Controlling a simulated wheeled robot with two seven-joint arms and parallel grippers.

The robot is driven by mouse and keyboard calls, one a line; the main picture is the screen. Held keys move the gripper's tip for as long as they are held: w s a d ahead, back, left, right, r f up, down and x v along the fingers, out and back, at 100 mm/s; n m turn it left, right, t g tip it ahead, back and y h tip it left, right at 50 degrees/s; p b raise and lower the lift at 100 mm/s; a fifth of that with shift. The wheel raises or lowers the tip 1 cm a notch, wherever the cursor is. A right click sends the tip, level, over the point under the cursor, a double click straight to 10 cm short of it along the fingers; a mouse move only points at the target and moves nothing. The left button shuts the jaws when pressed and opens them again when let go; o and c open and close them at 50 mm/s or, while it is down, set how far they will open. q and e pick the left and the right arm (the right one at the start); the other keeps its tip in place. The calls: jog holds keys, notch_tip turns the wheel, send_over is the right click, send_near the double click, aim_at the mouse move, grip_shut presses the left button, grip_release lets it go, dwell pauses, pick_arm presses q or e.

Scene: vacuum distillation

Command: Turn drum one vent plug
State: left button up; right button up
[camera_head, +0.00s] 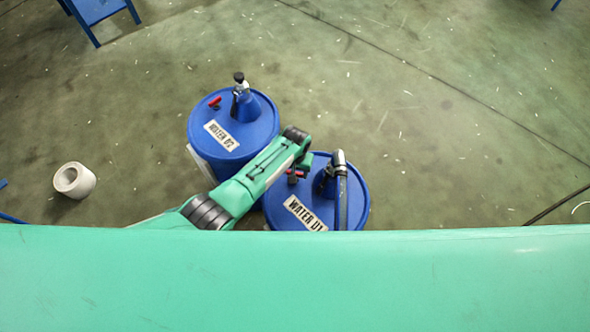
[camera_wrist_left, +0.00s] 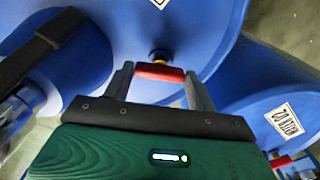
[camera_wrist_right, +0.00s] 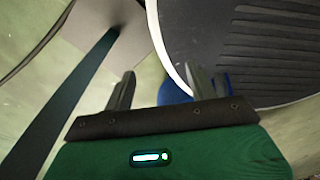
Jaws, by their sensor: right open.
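Drum one, the blue drum labelled "WATER 01" (camera_head: 350,205), stands at the centre of the head view, partly hidden by my left arm. Its red vent plug handle (camera_head: 297,174) shows beside my left gripper (camera_head: 304,163). In the left wrist view the red handle (camera_wrist_left: 160,71) lies crosswise between the two fingertips of my left gripper (camera_wrist_left: 160,82), its ends close to both fingers. I cannot tell whether the fingers press on it. My right gripper (camera_wrist_right: 160,88) is open, with nothing held between its fingers; it is not visible in the head view.
A second blue drum labelled "WATER 02" (camera_head: 245,135), with its own red plug (camera_head: 215,101), stands behind and left. A white roll (camera_head: 74,180) lies on the floor at left. The floor at right is mostly clear.

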pick_arm(q)
jog(key=o, duration=0.4)
jog(key=shift+c, duration=0.2)
jog(key=shift+r, duration=0.1)
notch_tip(320, 180, up, 14)
jog(key=shift+p, duration=0.35)
jog(key=shift+f, duration=0.2)
